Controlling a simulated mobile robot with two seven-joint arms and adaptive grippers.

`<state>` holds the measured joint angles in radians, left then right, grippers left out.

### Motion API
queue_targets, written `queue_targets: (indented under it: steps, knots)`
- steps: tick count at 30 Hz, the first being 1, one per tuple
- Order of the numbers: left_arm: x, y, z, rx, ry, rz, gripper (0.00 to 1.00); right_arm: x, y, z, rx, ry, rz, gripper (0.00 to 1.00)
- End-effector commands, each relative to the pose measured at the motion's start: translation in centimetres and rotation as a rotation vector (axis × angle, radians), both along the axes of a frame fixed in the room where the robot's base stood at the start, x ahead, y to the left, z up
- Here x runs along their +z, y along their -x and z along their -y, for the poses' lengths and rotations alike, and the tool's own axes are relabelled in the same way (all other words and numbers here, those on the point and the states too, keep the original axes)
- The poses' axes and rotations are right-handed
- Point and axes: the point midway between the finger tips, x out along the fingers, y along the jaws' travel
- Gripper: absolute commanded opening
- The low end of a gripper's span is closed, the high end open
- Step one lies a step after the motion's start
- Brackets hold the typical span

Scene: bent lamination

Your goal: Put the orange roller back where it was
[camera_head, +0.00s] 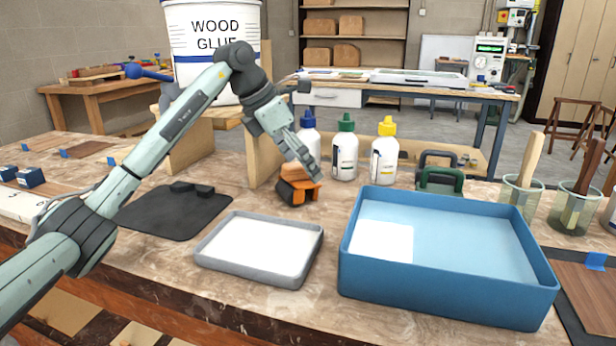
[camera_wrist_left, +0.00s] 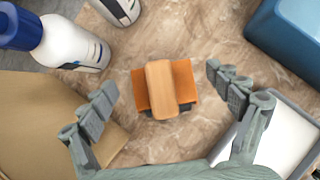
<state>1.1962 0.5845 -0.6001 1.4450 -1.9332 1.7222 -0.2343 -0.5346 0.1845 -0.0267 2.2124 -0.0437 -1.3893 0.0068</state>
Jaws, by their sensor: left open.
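The orange roller (camera_head: 298,190) stands on the marble-patterned table, behind the small grey tray. It has a wooden top piece and an orange body with dark parts below. In the left wrist view the roller (camera_wrist_left: 167,88) lies centred ahead of my gripper, its wooden piece facing the camera. My left gripper (camera_head: 312,172) is just above the roller in the head view. In the wrist view its fingers (camera_wrist_left: 160,88) are spread wide on both sides of the roller, with gaps to it. My right gripper is not in view.
A grey tray (camera_head: 208,247) with white contents and a large blue tray (camera_head: 440,299) are in front. Glue bottles (camera_head: 345,150) stand behind the roller. A wooden board (camera_head: 262,158) stands upright to its left. A black mat (camera_head: 165,219) with dark blocks lies further left.

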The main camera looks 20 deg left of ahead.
Motion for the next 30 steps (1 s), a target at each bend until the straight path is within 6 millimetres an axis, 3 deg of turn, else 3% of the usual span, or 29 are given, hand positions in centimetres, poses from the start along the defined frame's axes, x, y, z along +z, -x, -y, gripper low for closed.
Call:
queue_targets:
  steps: [6, 12, 30]
  knots:
    - [4.5, 1.6, -1.9, 0.002, -0.001, 0.004, 0.90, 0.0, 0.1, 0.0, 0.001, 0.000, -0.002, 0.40]
    - [6.8, 2.6, -2.9, 0.001, 0.000, 0.002, 0.90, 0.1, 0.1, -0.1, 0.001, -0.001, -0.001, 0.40]
    - [7.5, 2.9, -3.2, 0.000, 0.000, 0.000, 0.90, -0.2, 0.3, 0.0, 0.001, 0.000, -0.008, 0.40]
